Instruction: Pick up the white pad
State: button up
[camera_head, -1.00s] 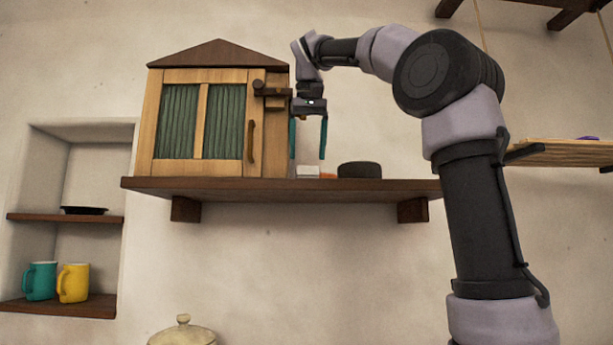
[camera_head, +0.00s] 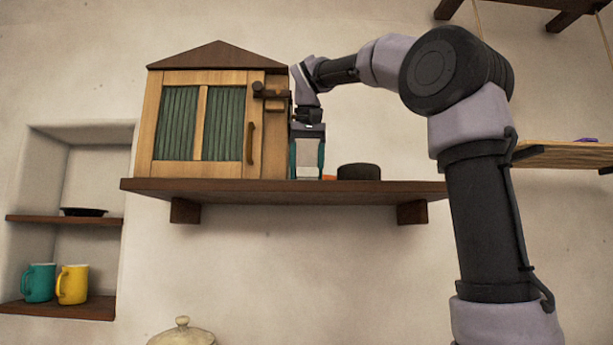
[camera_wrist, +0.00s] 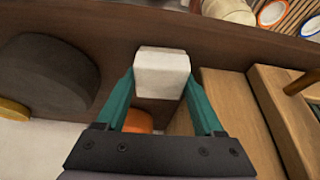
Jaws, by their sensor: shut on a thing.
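The white pad (camera_wrist: 162,70) is a small pale block between the two teal fingers of my gripper (camera_wrist: 160,82) in the wrist view. The fingers are shut on its left and right sides. In the head view, my gripper (camera_head: 307,168) points down at the brown wall shelf (camera_head: 290,190), just right of the wooden cabinet. The pad (camera_head: 308,172) shows there between the fingers, low over the shelf. I cannot tell whether it touches the shelf.
An orange thing (camera_wrist: 138,121) lies close beside the pad. A dark round thing (camera_head: 358,172) sits to the right on the shelf. The wooden cabinet (camera_head: 208,125) with green panels stands close on the left. Mugs (camera_head: 72,284) stand in the wall niche.

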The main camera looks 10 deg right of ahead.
jog(key=shift+r, duration=0.2)
jog(key=shift+r, duration=0.95)
jog(key=shift+v, duration=0.8)
jog(key=s, duration=0.5)
jog(key=s+a, duration=0.1)
jog(key=s, duration=0.5)
jog(key=s+a, duration=0.1)
jog(key=s, duration=0.5)
jog(key=shift+s+a+f, duration=0.15)
jog(key=shift+a, duration=0.1)
